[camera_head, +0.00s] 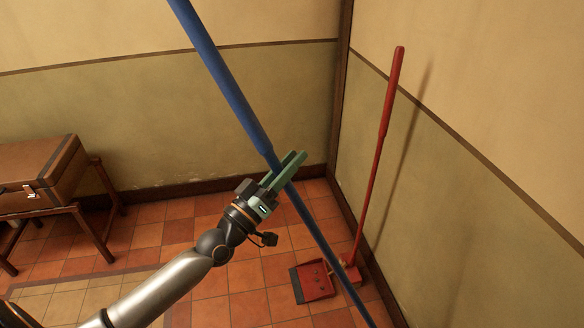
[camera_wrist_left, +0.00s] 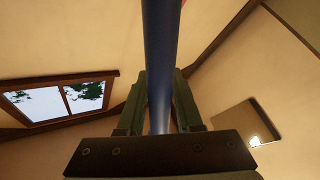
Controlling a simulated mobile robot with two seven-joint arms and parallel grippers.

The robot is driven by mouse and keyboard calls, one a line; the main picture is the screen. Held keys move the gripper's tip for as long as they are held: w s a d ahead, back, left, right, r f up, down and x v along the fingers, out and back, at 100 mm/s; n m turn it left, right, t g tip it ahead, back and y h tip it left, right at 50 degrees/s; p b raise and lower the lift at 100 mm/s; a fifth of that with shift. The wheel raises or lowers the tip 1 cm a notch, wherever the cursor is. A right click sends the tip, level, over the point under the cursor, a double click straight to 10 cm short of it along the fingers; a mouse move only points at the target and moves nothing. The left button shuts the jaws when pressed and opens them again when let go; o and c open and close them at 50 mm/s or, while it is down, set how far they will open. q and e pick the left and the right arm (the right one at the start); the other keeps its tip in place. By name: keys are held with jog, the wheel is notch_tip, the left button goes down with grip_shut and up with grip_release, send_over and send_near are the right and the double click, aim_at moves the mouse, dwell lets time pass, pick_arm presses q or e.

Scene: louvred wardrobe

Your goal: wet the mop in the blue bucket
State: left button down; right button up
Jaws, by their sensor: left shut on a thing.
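My left gripper (camera_head: 284,172) is shut on a long blue pole (camera_head: 228,88), which I take to be the mop's handle. The pole is tilted, running from the top left down to the lower right and out of the picture at the bottom. Its head is not in view. In the left wrist view the pole (camera_wrist_left: 160,60) passes between the two fingers (camera_wrist_left: 159,110). The blue bucket is not in view. My right gripper is not in view.
A red long-handled dustpan (camera_head: 315,281) stands in the corner by the right wall. A brown suitcase (camera_head: 40,172) rests on a wooden stand (camera_head: 92,235) at the left. The tiled floor between them looks clear. The left wrist view shows a window (camera_wrist_left: 60,98).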

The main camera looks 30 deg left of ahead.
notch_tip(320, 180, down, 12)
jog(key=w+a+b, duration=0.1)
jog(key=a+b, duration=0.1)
jog(key=b, duration=1.2)
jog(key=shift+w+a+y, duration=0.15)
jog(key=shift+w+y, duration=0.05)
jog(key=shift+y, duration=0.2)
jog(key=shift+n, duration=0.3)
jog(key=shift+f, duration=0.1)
dwell(0.4)
